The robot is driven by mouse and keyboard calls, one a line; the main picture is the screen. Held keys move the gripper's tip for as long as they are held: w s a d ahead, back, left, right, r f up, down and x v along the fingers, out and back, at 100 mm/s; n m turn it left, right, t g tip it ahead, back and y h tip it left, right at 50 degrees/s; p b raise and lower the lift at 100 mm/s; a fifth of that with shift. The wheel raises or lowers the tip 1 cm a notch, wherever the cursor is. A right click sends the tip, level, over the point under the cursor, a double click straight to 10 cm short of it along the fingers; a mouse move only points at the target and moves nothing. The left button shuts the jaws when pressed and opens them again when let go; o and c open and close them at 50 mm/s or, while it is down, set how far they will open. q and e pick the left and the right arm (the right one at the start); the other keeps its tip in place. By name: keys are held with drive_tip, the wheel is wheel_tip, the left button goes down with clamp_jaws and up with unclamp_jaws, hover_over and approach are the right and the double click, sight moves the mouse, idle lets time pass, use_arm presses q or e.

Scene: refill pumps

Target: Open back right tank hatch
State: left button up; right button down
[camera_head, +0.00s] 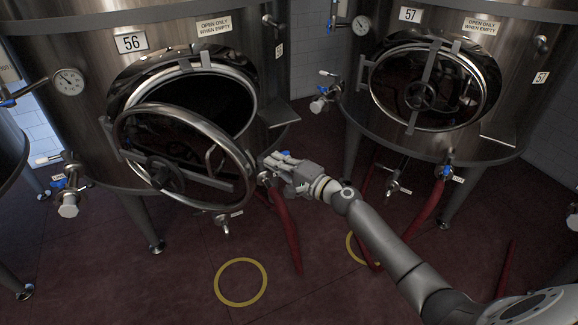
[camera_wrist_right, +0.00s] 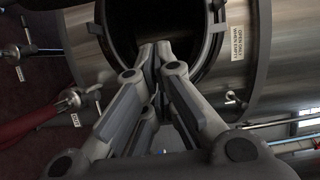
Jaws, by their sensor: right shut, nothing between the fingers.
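Tank 56 (camera_head: 90,75) stands left, and its round hatch door (camera_head: 245,165) is swung out from the dark opening (camera_head: 205,100), with a curved handle on the door. Tank 57 (camera_head: 370,90) stands right; its oval hatch (camera_head: 455,92) looks closed, with a bar and handwheel across it. My right gripper (camera_head: 272,160) is shut and empty, just right of the open door's rim. In the right wrist view its fingertips (camera_wrist_right: 158,47) show in front of a dark hatch opening (camera_wrist_right: 140,18). I cannot tell whether the gripper touches the door. My left gripper is out of view.
Red hoses (camera_head: 285,225) hang near the valves below the tanks. A valve with a blue part (camera_head: 320,103) sticks out between the tanks. Yellow rings (camera_head: 241,282) mark the dark red floor. Open floor lies at the lower left.

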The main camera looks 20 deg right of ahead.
drive_tip(key=a, duration=0.1)
drive_tip(key=s+a+p, duration=0.1)
drive_tip(key=a+p, duration=0.1)
drive_tip(key=shift+s+a, duration=0.25)
drive_tip(key=shift+a, duration=0.05)
drive_tip(key=shift+s, duration=0.1)
